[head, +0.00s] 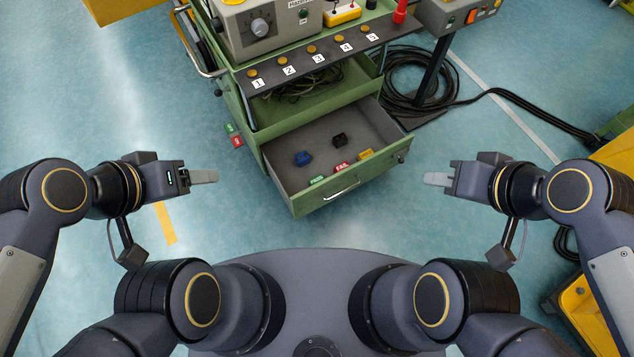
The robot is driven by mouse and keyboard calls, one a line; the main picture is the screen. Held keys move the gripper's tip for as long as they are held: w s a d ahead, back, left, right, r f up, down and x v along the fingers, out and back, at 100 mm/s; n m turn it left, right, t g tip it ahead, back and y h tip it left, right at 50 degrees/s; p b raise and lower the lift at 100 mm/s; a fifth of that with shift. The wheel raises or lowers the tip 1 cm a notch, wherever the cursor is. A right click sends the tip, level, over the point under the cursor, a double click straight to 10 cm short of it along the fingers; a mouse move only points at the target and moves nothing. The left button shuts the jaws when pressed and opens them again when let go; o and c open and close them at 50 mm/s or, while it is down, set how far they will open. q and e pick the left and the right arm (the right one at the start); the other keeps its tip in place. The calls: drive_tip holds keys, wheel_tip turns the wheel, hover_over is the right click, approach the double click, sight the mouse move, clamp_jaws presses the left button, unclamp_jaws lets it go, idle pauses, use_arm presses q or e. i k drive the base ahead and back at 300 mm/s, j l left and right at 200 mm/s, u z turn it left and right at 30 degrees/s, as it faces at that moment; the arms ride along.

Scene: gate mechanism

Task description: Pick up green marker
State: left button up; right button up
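A small green labelled piece (317,180) sits at the front edge of the open drawer, left of a red piece (342,167) marked FAIL. Another green tag (230,128) is on the cart's left side, above a red tag (237,141). I cannot tell for sure which green piece is the marker. My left gripper (205,177) is out over the floor, left of the drawer and apart from everything. My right gripper (437,179) is to the right of the drawer, also apart from it. Their fingers show edge-on, so their opening is unclear.
The green cart's pulled-out drawer (283,178) holds a blue piece (303,158), a black piece (339,140) and a yellow piece (366,154). Above is a shelf with numbered buttons (311,49). Black cables (412,84) lie right of the cart. Floor before the drawer is clear.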

sight(318, 177)
drive_tip(key=i+j, duration=0.2)
drive_tip(key=j, duration=0.15)
drive_tip(key=i+j, duration=0.2)
drive_tip(key=j, duration=0.2)
drive_tip(key=i+j, duration=0.2)
drive_tip(key=j, duration=0.15)
